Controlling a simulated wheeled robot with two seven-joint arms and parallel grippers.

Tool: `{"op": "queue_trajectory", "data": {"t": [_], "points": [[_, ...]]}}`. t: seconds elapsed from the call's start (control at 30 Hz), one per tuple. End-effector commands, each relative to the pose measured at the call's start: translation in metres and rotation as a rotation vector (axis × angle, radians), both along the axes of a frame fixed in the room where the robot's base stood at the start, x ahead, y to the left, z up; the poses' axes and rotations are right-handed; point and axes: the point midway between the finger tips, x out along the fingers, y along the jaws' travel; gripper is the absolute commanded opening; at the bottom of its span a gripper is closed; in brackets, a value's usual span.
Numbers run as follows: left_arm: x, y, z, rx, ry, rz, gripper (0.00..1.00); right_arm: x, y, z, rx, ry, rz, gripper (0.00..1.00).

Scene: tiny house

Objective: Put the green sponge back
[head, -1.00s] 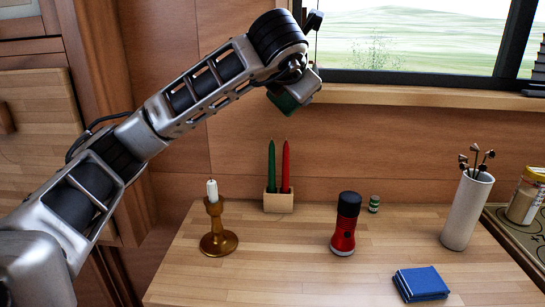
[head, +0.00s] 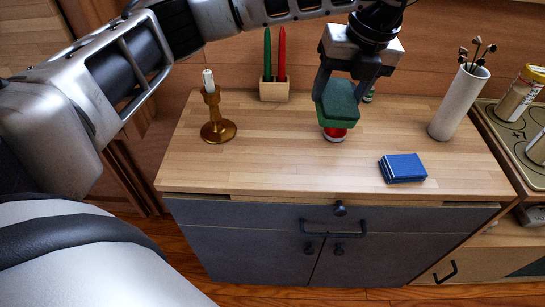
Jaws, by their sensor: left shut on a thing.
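The green sponge (head: 338,102) is held between the fingers of my left gripper (head: 345,85), which points down above the back middle of the wooden counter top (head: 270,165). The gripper is shut on the sponge. The sponge hides most of the red flashlight (head: 335,134), whose red and pale lower end shows just below it. I cannot tell how far apart the sponge and the flashlight are. My right gripper is not in view.
A brass candlestick (head: 217,130) stands at left, a wooden holder with green and red candles (head: 274,90) at the back. A blue book (head: 403,168) lies front right; a white vase (head: 458,103) stands at right. The cabinet's grey drawer (head: 270,215) is shut.

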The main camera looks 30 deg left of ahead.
Motion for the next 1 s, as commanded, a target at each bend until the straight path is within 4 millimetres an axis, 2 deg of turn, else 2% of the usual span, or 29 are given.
{"op": "queue_trajectory", "data": {"t": [0.3, 0.47, 0.57, 0.87, 1.0], "points": [[-0.048, -0.031, -0.025, -0.176, 0.017, 0.204, 0.39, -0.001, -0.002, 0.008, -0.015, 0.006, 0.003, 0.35], [-0.063, -0.034, -0.032, -0.222, 0.009, 0.269, 0.39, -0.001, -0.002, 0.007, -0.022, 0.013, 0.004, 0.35], [-0.064, -0.020, -0.039, -0.227, 0.008, 0.282, 0.39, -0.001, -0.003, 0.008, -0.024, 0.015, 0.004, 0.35], [-0.061, 0.054, -0.071, -0.222, 0.009, 0.284, 0.39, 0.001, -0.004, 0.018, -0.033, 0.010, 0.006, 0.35], [-0.060, 0.075, -0.099, -0.224, 0.009, 0.281, 0.39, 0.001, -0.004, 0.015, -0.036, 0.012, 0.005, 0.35]]}}
